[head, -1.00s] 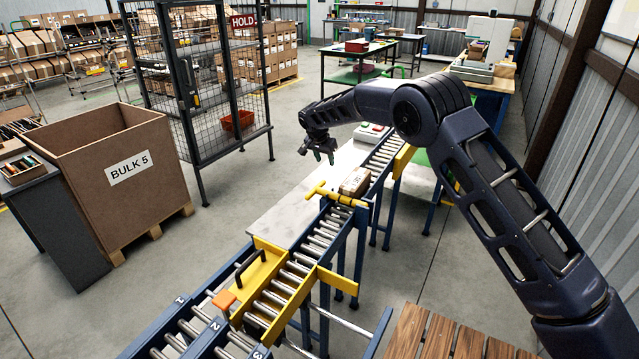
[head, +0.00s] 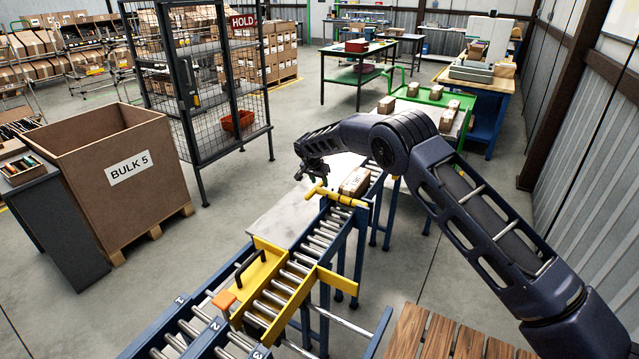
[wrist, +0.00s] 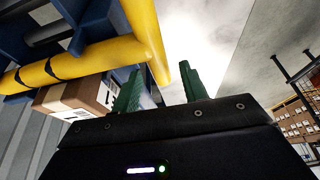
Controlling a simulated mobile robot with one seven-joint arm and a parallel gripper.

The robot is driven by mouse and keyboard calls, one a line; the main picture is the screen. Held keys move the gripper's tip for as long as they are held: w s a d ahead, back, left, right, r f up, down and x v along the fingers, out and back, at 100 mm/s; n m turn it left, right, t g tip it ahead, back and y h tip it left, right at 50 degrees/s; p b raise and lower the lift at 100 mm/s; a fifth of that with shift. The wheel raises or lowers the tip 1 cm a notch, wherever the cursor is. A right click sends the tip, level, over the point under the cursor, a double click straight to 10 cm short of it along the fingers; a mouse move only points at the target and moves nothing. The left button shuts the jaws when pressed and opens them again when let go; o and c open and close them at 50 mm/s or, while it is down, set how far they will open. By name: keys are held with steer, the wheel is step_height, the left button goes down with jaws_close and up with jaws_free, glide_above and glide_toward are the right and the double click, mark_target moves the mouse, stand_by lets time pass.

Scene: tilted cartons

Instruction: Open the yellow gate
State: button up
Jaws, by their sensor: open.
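A yellow gate bar (head: 336,197) lies across the roller conveyor, with a short yellow handle sticking out at its left end. A brown carton (head: 354,181) sits right behind it. In the wrist view the yellow bar (wrist: 75,62) with dark bands runs at the left, and its handle points down toward my gripper. The carton (wrist: 82,97) shows below the bar. My gripper (head: 312,181) is open above the handle's end. In the wrist view the green fingers of my gripper (wrist: 162,84) are apart, with the handle's tip near the gap; contact cannot be told.
A yellow plate with a black handle (head: 262,272) and an orange block (head: 224,300) sit lower on the conveyor. A pale table (head: 280,215) lies left of the rollers. A green table (head: 428,92) with several cartons stands behind my arm.

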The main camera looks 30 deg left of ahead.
steer(key=shift+w+f, duration=0.2)
steer(key=shift+f, duration=0.25)
jaws_close()
